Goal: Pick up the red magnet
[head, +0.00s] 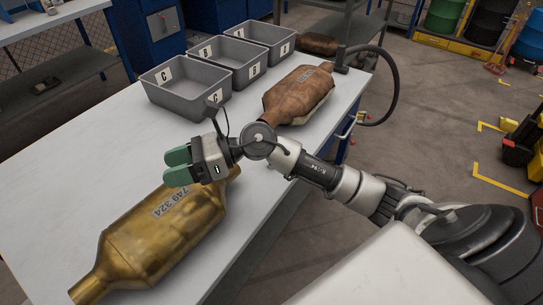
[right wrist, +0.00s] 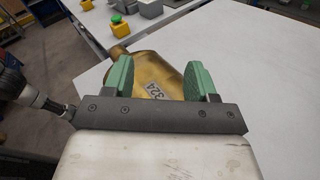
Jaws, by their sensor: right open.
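I cannot make out a red magnet in either view. A brown, rusty-looking converter (head: 298,92) lies farther back on the table, behind my right wrist. My left gripper is not in view.
Three grey bins (head: 187,93) with letter labels stand along the table's back edge. A black curved hose (head: 392,75) rises at the table's far right end. In the right wrist view, a yellow box with a green button (right wrist: 119,27) stands beyond the converter. The white tabletop (head: 60,190) is bare at left.

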